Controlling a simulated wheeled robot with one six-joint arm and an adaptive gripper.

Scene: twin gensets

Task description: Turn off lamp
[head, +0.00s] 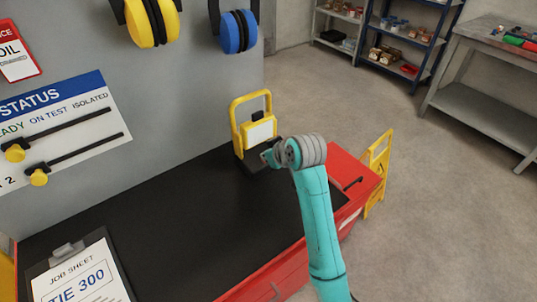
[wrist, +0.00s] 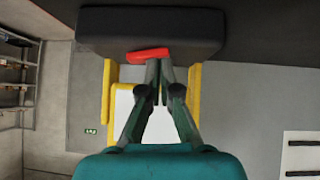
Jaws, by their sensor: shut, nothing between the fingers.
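The lamp (head: 236,114) stands on the black top of the red cabinet, with a yellow frame, a white panel and a dark base. In the wrist view it appears upside down, its black base (wrist: 105,32) at the top and its white panel (wrist: 124,103) below. A red switch-like part (wrist: 137,56) shows at the base's edge. My gripper (wrist: 159,63) is shut and empty, its fingertips at the red part in the picture; I cannot tell whether they touch. In the head view my gripper (head: 268,157) is close in front of the lamp, partly hiding its base.
A job sheet clipboard (head: 82,276) lies on the cabinet's black top (head: 170,225). A status board (head: 85,110) with two sliders and ear defenders (head: 152,22) are on the grey wall. A yellow floor sign (head: 377,165) stands right of the cabinet. Shelves and a workbench (head: 480,98) are farther back.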

